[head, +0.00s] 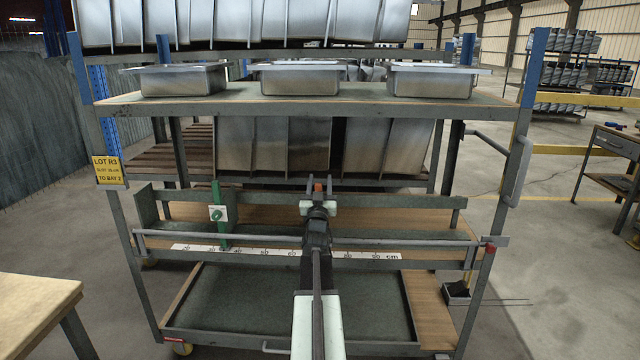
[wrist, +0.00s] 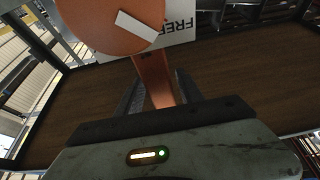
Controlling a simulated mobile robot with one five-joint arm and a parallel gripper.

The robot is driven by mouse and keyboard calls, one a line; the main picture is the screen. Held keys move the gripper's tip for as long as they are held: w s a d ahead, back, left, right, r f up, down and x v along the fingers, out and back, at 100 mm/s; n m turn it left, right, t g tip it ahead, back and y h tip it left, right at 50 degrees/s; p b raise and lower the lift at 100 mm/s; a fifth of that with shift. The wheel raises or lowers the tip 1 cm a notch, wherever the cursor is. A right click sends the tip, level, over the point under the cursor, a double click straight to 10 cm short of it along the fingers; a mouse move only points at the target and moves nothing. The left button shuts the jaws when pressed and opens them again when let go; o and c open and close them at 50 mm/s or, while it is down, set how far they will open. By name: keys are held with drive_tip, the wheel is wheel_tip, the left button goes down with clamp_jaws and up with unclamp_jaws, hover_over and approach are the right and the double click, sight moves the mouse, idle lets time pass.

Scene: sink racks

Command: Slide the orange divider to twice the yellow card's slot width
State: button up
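The orange divider (head: 318,187) stands on the cart's middle shelf, mostly hidden in the head view behind my gripper (head: 318,212). In the wrist view, its round orange knob (wrist: 115,22) with a white bar is close, and its orange stem (wrist: 153,78) runs down between my dark fingers (wrist: 158,92). The fingers straddle the stem; whether they press on it I cannot tell. The yellow card (head: 110,170) hangs on the left post. It reads "LOT R3", a slot width in cm too small to read surely, and "TO BAY 2".
A green divider (head: 221,226) stands left of my gripper. A white scale (head: 270,252) marked in cm runs along the front rail; my arm covers its middle. A white plate reading "FREE" (wrist: 178,30) sits behind the knob. Metal pans (head: 300,78) stand on the shelf above.

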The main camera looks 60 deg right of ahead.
drive_tip(key=shift+s, duration=0.1)
drive_tip(key=b+v, duration=0.3)
drive_tip(key=v, duration=0.4)
drive_tip(key=shift+a+f, duration=0.15)
drive_tip(key=shift+a, duration=0.1)
drive_tip(key=shift+s, duration=0.15)
